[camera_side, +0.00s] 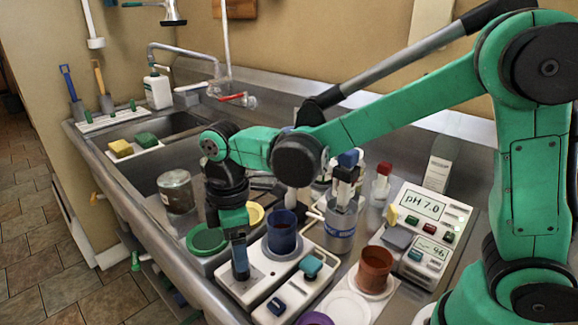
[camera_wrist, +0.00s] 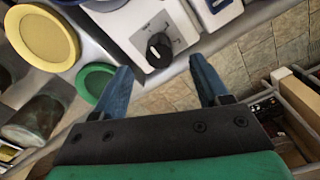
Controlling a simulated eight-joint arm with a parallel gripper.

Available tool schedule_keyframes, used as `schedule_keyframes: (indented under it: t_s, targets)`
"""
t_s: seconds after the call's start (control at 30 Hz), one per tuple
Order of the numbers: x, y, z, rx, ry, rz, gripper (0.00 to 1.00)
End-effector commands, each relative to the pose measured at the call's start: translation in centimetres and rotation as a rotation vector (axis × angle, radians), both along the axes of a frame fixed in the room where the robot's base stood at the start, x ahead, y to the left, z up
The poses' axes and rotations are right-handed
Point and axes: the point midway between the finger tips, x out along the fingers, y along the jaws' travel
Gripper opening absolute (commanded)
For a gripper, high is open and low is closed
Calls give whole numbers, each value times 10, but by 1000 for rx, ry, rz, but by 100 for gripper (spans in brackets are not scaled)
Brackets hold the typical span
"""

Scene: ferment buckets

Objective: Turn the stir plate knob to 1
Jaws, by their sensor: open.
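The stir plate is a white box (camera_side: 236,287) with a dark blue cup (camera_side: 283,228) on it in the side view. In the wrist view, a black round knob (camera_wrist: 159,50) with a pale pointer line sits on the white face of the stir plate (camera_wrist: 125,22), beside small printed marks too small to read. My gripper (camera_wrist: 160,64) is open, with one blue finger left of the knob and one right of it, apart from it. In the side view, my gripper (camera_side: 240,256) is low over the front of the stir plate, and I cannot make out the knob there.
A green lid (camera_side: 207,240) and a yellow lid (camera_side: 254,213) lie left of the stir plate. A second white unit (camera_side: 300,288) with blue and teal parts stands close on the right. A brown cup (camera_side: 375,270) and a pH meter (camera_side: 422,206) are farther right.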

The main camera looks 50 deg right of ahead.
Motion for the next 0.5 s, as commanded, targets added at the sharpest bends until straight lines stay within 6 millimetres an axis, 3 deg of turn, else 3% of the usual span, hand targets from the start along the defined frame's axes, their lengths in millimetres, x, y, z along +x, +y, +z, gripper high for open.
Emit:
schedule_keyframes:
  t_s: [0.3, 0.5]
  targets:
    - [0, 0, -38, 0, -2, -3, 68]
    - [0, 0, -45, 1, -3, -4, 68]
